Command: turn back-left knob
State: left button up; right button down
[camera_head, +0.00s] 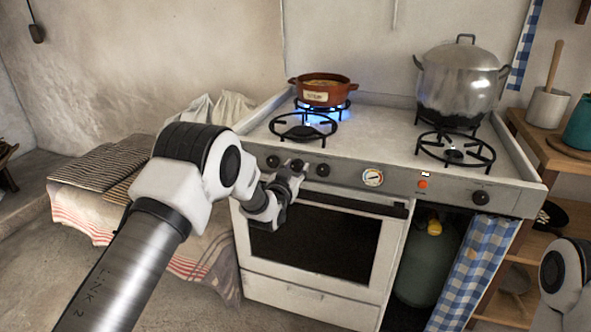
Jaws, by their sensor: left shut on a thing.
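The white stove has a row of black knobs along its grey front panel. My left gripper (290,178) is at the panel, shut on the second knob from the left (297,164), which it partly hides. Another knob (272,161) is just left of it and one more (323,170) just right. A fourth knob (480,197) is at the panel's right end. The back-left burner (334,105) burns with a blue flame under a brown pot (324,88). My right gripper is out of view; only part of that arm shows at lower right.
A large lidded metal pot (460,80) stands on the back-right burner. The front-left burner (303,130) and front-right burner (455,153) are bare. The oven door handle (350,203) runs below the panel. A wooden shelf (555,150) stands close on the right.

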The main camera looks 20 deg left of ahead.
pick_arm(q)
jog(key=shift+n, duration=0.4)
jog(key=n, duration=1.3)
dwell(0.5)
jog(key=o, duration=1.1)
jog(key=shift+o, duration=0.2)
